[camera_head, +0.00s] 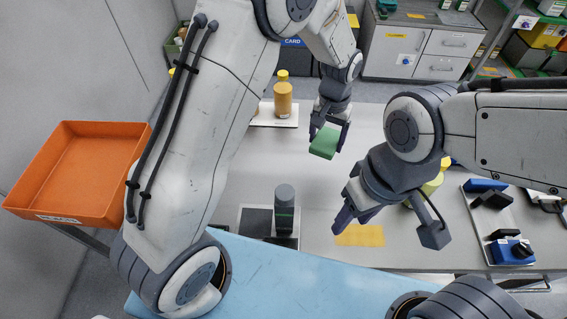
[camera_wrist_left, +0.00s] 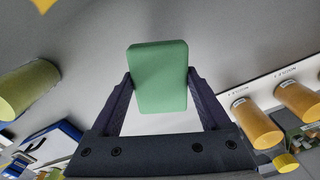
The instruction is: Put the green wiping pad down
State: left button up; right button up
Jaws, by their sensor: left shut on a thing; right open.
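The green wiping pad (camera_head: 324,142) is a small green block, held in the air above the grey table in the head view. My left gripper (camera_head: 330,132) is shut on it. In the left wrist view the pad (camera_wrist_left: 158,77) sits between the two dark fingers of that gripper (camera_wrist_left: 160,90), with table surface behind it. My right gripper (camera_head: 352,212) is open and empty, low over the table near a flat yellow sheet (camera_head: 360,236).
A white tray (camera_head: 262,122) with an amber bottle (camera_head: 283,98) stands at the back. A dark cylinder (camera_head: 284,208) stands at the front on a dark plate. A tray of blue and black parts (camera_head: 480,220) is at right. An orange bin (camera_head: 80,170) is at left. The middle table is clear.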

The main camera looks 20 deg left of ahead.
pick_arm(q)
jog(key=p, duration=0.3)
send_over(283, 164)
notch_tip(283, 164, down, 7)
jog(key=shift+d+r, duration=0.1)
jog(key=shift+r, duration=0.05)
notch_tip(283, 164, down, 4)
jog(key=shift+r+p, duration=0.1)
jog(key=shift+p, duration=0.65)
jog(key=shift+w, duration=0.1)
jog(key=shift+f, duration=0.2)
jog(key=shift+f, duration=0.15)
jog(key=o, duration=1.3)
